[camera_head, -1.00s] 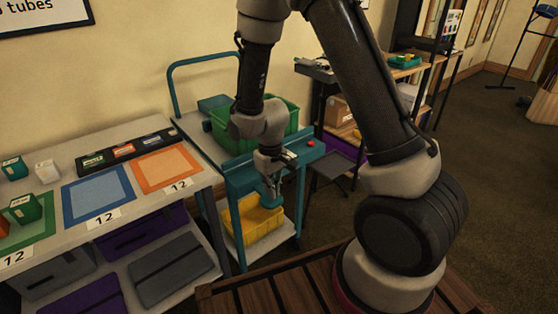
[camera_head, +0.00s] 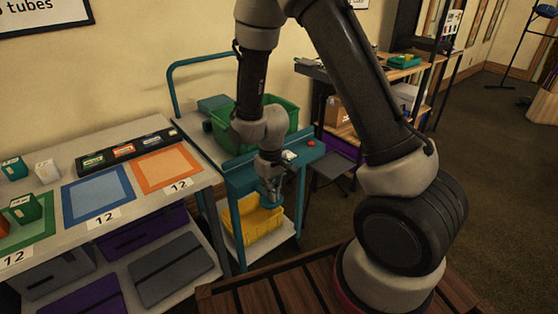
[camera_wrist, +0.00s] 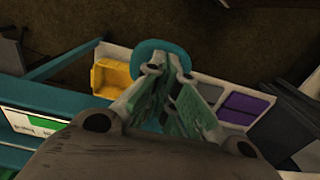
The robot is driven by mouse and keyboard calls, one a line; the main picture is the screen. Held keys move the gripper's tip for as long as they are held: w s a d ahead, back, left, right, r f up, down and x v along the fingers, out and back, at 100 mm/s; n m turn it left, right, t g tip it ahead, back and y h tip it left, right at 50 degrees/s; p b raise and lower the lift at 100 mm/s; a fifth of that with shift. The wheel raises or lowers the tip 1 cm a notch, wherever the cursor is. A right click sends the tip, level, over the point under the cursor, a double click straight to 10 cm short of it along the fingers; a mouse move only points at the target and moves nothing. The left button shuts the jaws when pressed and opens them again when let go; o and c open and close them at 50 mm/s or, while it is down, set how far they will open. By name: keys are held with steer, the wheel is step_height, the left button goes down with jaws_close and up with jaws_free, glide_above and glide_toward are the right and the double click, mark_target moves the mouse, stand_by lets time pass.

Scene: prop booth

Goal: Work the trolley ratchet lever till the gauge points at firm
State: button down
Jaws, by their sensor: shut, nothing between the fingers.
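The trolley (camera_head: 233,183) is teal, with its ratchet lever on the front side. The lever's rounded teal end (camera_wrist: 152,47) shows in the wrist view just beyond my fingertips. My gripper (camera_head: 271,188) is shut and empty, pointing down at the trolley's front, with its fingertips (camera_wrist: 167,68) at or against the lever end; I cannot tell if they touch. The gripper hides most of the lever. A white panel with a green band, likely the gauge (camera_wrist: 35,124), is at lower left in the wrist view; its pointer cannot be read.
A green crate (camera_head: 283,115) sits on the trolley top, and a yellow bin (camera_head: 255,222) on its lower shelf. A red button (camera_head: 311,143) is at the top's right. A table with coloured mats (camera_head: 98,197) stands close on the left. Open floor lies to the right.

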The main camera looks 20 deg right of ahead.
steer(key=shift+f, duration=1.95)
steer(key=shift+r, duration=4.6)
steer(key=shift+f, duration=1.85)
steer(key=shift+f, duration=0.1)
steer(key=shift+f, duration=2.65)
steer(key=shift+r, duration=4.6)
